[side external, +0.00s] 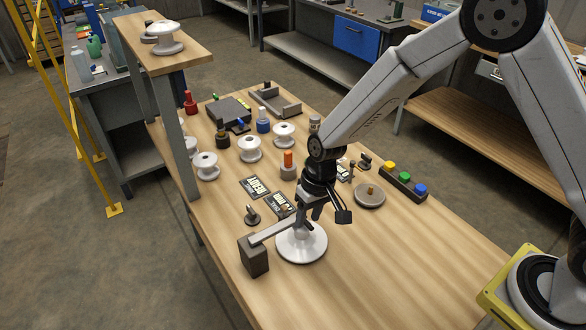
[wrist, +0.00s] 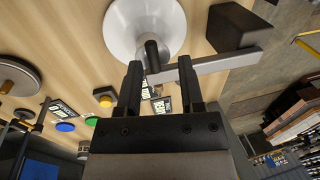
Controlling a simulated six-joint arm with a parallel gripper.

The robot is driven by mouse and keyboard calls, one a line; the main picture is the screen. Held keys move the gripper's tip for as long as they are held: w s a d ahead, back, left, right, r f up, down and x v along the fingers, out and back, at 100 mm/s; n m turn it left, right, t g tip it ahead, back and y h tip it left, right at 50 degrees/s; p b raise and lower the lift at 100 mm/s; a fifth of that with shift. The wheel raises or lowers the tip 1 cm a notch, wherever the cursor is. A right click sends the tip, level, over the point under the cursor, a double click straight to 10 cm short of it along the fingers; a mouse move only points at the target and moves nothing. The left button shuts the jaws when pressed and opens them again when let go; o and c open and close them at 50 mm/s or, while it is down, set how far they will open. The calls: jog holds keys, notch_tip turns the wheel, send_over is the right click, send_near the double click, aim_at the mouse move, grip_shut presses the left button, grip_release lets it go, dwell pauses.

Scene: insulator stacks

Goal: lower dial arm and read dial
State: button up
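The dial arm (side external: 277,230) is a flat grey bar. It runs from a dark block (side external: 254,255) and slants up over a white disc-shaped insulator (side external: 301,246). In the wrist view the bar (wrist: 222,64) crosses in front of the insulator (wrist: 122,30), and a dark upright peg (wrist: 152,55) shows near its free end. My gripper (wrist: 160,65) is open, with its two fingers apart on either side of the peg; I cannot tell whether either touches it. In the side view my gripper (side external: 314,209) is above the insulator. No dial face is readable.
Lettered dark plates (side external: 255,187) lie behind the insulator. A round grey dish (side external: 369,195) and a strip with yellow, green and blue buttons (side external: 403,183) are to the right. Several white spools (side external: 249,149) stand farther back. The table's front right is clear.

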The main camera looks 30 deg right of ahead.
jog(key=shift+d+r, duration=0.1)
dwell(0.3)
notch_tip(320, 180, up, 8)
jog(key=d, duration=0.1)
jog(key=shift+d+f, duration=0.2)
jog(key=shift+f, duration=0.05)
dwell(0.5)
jog(key=s+d+r+t+h, duration=0.2)
jog(key=s+d+t, duration=0.1)
jog(key=s+d, duration=1.1)
jog(key=w+a+f+g+y, duration=0.2)
jog(key=w+a+f+g, duration=0.1)
jog(key=w+a, duration=1)
jog(key=shift+w+a+f, duration=0.2)
jog(key=shift+w+a, duration=0.15)
jog(key=shift+w, duration=0.2)
jog(key=shift+f, duration=0.15)
